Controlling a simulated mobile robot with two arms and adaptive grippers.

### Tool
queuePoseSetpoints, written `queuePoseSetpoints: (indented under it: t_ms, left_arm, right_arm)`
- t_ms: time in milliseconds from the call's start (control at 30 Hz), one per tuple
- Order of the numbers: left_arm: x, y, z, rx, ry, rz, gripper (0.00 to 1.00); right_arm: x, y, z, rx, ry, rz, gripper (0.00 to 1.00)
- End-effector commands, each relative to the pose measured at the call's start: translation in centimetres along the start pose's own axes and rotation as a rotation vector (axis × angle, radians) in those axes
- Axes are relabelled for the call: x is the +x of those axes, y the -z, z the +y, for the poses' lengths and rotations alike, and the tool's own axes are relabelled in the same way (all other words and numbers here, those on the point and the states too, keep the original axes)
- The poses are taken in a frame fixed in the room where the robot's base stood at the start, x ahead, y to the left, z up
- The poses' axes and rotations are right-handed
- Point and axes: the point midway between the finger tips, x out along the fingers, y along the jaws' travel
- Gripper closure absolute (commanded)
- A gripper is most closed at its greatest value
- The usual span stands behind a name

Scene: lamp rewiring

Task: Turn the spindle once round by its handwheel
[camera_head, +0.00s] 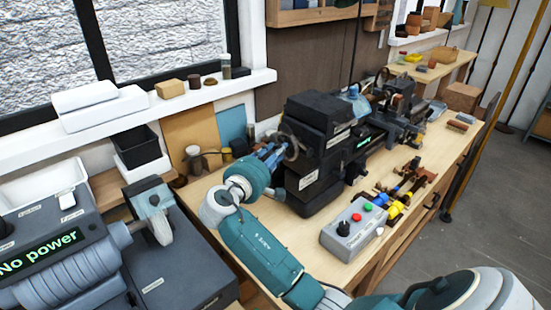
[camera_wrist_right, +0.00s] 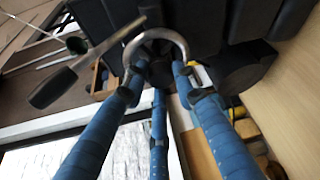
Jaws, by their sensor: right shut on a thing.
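The handwheel (camera_head: 292,148) is a metal ring on the left end of the black lathe headstock (camera_head: 318,135). In the right wrist view its curved rim (camera_wrist_right: 155,34) shows between my fingers, and a dark handle (camera_wrist_right: 52,88) sticks out to the left. My right gripper (camera_head: 273,154), with blue fingers, reaches in from the front left and is shut on the handwheel; it also shows in the right wrist view (camera_wrist_right: 157,72). The spindle itself is hidden behind the wheel and headstock. My left gripper is not in view.
A grey control box (camera_head: 355,230) with red and green buttons stands in front of the lathe. Tools with yellow and blue handles (camera_head: 400,195) lie beside it. A grey machine reading "No power" (camera_head: 50,255) is at the left. Jars (camera_head: 195,160) stand close behind my gripper.

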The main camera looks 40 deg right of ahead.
Motion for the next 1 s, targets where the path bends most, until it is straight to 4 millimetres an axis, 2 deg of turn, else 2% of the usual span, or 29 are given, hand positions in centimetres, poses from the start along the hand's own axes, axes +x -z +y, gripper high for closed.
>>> queuePoseSetpoints:
  t_ms: [33,333,867,900,967,1000]
  left_arm:
    - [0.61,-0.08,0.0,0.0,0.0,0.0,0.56]
    - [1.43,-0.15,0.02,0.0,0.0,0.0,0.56]
    - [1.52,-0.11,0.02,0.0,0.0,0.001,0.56]
    - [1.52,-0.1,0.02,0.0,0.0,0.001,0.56]
    - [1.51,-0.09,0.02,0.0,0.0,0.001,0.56]
    - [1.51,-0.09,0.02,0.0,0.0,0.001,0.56]
  right_arm:
    - [-0.17,0.41,-1.23,0.005,0.012,0.007,0.98]
    - [-0.17,0.37,-1.1,0.058,-0.01,0.006,0.98]
    - [-0.19,0.35,-1.01,0.068,-0.014,0.006,0.98]
    - [-0.19,0.35,-1.01,0.068,-0.014,0.006,0.68]
    - [-0.18,0.32,-0.95,0.068,-0.016,0.005,0.56]
    - [-0.16,0.29,-0.88,0.069,-0.017,0.005,0.56]
